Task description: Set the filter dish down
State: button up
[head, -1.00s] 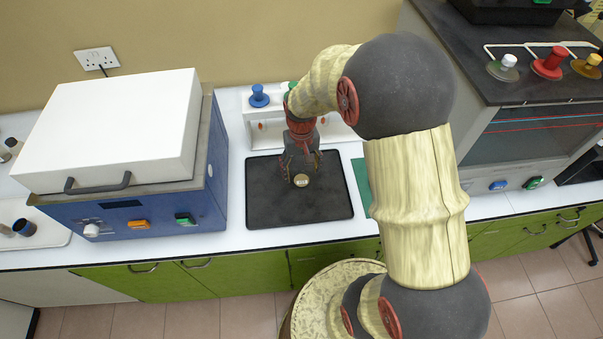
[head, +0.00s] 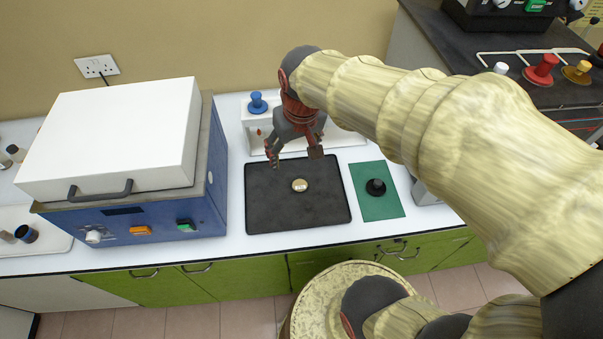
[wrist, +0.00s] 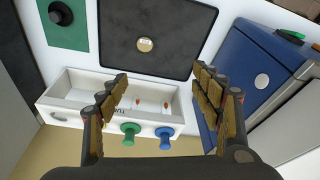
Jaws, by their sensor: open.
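The filter dish (head: 299,185) is a small round dish with a pale top. It lies flat near the middle of the black tray (head: 270,213), and it also shows on the tray in the wrist view (wrist: 145,44). My gripper (head: 294,160) is open and empty. It hangs above the back part of the tray, apart from the dish and behind it. In the wrist view the two fingers (wrist: 162,82) are spread wide with nothing between them.
A blue box oven (head: 160,190) with a white lid stands left of the tray. A white rack (head: 345,140) with a blue knob (head: 257,103) is behind it. A green mat (head: 365,205) with a black knobbed piece (head: 376,187) lies at the right.

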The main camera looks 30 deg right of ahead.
jog(key=s+a+r+t, duration=0.1)
jog(key=s+a+r, duration=0.1)
jog(key=s, duration=0.3)
jog(key=s+a+r+n+t, duration=0.1)
jog(key=s+a+r, duration=0.1)
jog(key=s, duration=0.3)
jog(key=shift+s+r+t, duration=0.25)
jog(key=shift+r+t, duration=0.15)
jog(key=shift+r, duration=0.45)
jog(key=shift+f+b, duration=0.8)
jog(key=shift+b, duration=0.05)
